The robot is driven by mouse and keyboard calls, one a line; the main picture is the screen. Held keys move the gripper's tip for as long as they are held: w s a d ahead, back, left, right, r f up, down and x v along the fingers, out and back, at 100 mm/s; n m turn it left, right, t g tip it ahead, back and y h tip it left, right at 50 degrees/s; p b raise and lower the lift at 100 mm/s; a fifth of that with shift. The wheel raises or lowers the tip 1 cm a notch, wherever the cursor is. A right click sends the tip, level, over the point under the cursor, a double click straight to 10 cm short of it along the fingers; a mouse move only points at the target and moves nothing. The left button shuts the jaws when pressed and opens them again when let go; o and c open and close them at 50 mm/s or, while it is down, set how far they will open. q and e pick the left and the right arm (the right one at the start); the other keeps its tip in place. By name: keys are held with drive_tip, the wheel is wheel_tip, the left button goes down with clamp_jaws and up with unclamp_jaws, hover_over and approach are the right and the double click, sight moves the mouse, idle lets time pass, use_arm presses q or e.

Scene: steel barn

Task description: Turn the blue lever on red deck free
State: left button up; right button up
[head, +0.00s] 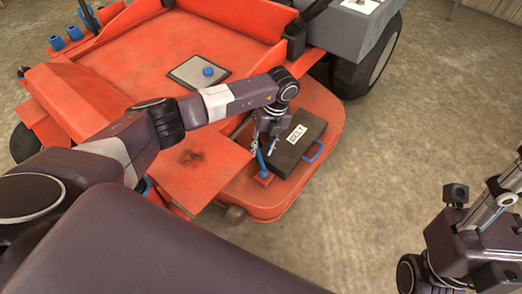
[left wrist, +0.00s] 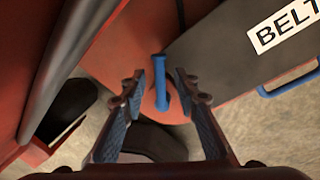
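The blue lever (head: 261,161) stands up from a small red base on the red deck (head: 318,104), at the deck's near left part in the head view. In the left wrist view the blue lever (left wrist: 160,84) lies between my fingers. My left gripper (head: 264,147) comes down over the lever from above. It is open in the left wrist view (left wrist: 160,84), one finger on each side, with gaps to the lever; contact is not visible. Of my right arm, only links show at the right edge of the head view; its fingers cannot be made out.
A dark box (head: 290,158) labelled BELT, with a blue handle (head: 315,151), sits on the deck right beside the lever. The red machine body (head: 200,45) rises behind, with a grey plate and blue knob (head: 208,71).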

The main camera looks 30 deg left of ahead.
use_arm(q)
wheel_tip(320, 180, up, 10)
drive_tip(key=w+d, duration=0.1)
drive_tip(key=shift+w+d, duration=0.15)
drive_tip(key=shift+d, duration=0.1)
drive_tip(key=shift+r, duration=0.1)
drive_tip(key=shift+c, duration=0.6)
